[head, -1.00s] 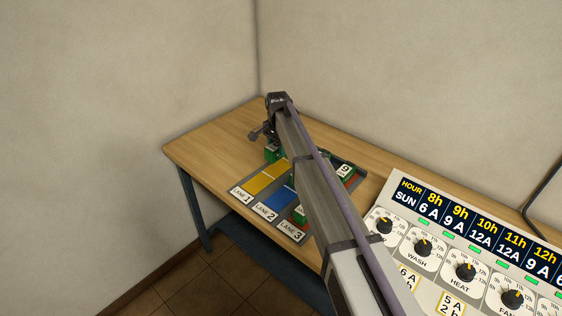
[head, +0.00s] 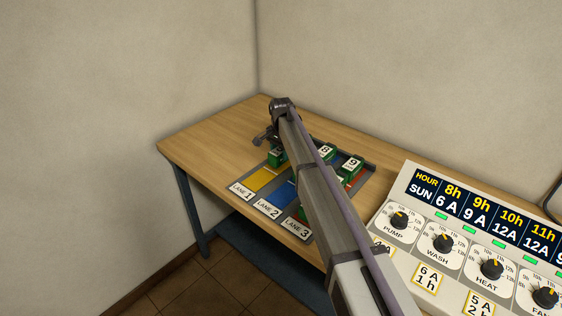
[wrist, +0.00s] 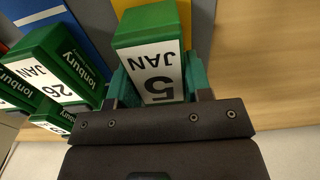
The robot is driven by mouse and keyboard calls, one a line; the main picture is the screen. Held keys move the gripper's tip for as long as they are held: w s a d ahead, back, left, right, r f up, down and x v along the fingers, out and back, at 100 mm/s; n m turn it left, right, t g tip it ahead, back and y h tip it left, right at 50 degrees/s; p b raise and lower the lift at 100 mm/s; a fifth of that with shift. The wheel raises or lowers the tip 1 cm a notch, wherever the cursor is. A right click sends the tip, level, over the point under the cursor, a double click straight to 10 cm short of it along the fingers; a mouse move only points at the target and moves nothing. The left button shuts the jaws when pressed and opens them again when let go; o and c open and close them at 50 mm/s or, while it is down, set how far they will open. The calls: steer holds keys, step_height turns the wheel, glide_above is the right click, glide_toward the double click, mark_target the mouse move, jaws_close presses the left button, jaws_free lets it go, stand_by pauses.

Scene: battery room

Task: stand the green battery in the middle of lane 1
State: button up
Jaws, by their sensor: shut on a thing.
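The green battery (wrist: 150,30) is upright between the finger pads of my gripper (wrist: 155,85), which is shut on it. Its white label reads 5 JAN, upside down in the wrist view. In the head view the battery (head: 277,157) shows beside my arm, at the far end of yellow lane 1 (head: 262,179). I cannot tell whether its base touches the lane. Lane 1 (wrist: 186,12) also shows behind the battery in the wrist view. My arm hides part of the lanes.
Blue lane 2 (head: 284,193) and lane 3 lie to the right. Other green batteries, marked 8 (head: 325,150) and 9 (head: 350,166), stand at their far ends. A 26 JAN battery (wrist: 62,65) is close beside my gripper. The table (head: 215,140) is bare left of lane 1.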

mark_target(281, 149)
steer(key=shift+f, duration=0.8)
steer(key=shift+r, duration=0.3)
steer(key=shift+f, duration=0.3)
steer(key=o, duration=1.3)
steer(key=shift+r, duration=0.15)
step_height(281, 149, up, 12)
steer(key=p, duration=1.2)
steer(key=shift+r, duration=0.2)
